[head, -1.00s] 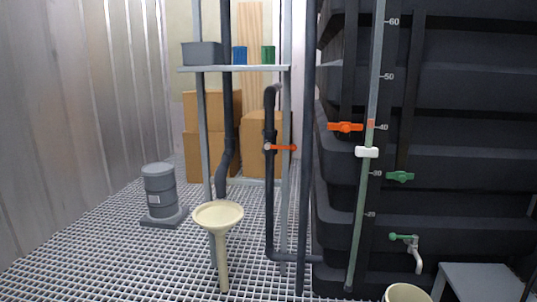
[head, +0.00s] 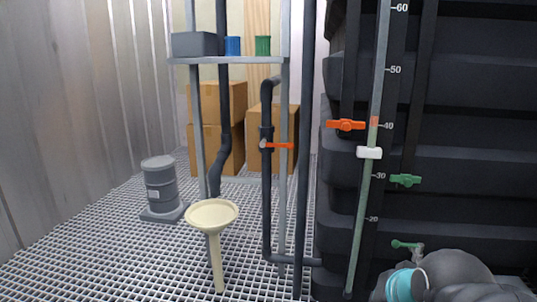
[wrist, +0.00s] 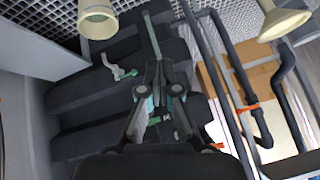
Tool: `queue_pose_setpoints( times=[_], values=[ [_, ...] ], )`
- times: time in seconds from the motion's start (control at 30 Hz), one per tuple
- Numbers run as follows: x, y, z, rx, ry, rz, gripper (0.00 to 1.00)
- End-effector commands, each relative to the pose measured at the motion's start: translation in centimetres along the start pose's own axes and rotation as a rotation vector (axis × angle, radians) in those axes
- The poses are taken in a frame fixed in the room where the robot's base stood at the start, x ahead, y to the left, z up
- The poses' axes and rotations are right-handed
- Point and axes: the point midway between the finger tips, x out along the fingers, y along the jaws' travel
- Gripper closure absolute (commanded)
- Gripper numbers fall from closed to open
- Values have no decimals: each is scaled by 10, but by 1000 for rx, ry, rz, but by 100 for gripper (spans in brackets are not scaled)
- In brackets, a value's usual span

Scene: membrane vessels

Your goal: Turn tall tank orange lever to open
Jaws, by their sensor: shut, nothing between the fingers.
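The tall tank (head: 450,145) is dark and ribbed and fills the right of the head view. An orange lever (head: 346,125) lies level on its face, across a dark upright pipe. A second orange lever (head: 277,145) lies level on the thin pipe left of the tank; it also shows in the wrist view (wrist: 249,107). An orange piece (wrist: 217,146) peeps out beside my gripper there, mostly hidden. My gripper (wrist: 159,72) is shut and empty in front of the tank, apart from both levers. In the head view only part of my arm shows, low right.
A sight tube (head: 364,190) with a white slider (head: 369,152) runs up the tank. A green lever (head: 405,180) and green-handled tap (head: 407,245) are on its face. A cream funnel (head: 212,213) stands left of the pipes.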

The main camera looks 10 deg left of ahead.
Motion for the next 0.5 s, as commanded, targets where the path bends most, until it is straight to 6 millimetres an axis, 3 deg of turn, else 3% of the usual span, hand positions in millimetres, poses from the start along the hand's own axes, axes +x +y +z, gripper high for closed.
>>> queue_pose_setpoints(
  times=[0.03, 0.2, 0.5],
  values=[
    [10, -19, -23, 87, 29, -37, 100],
    [42, -81, -94, 441, 132, -189, 100],
    [108, -177, -194, 1082, 219, -507, 100]
  ],
)
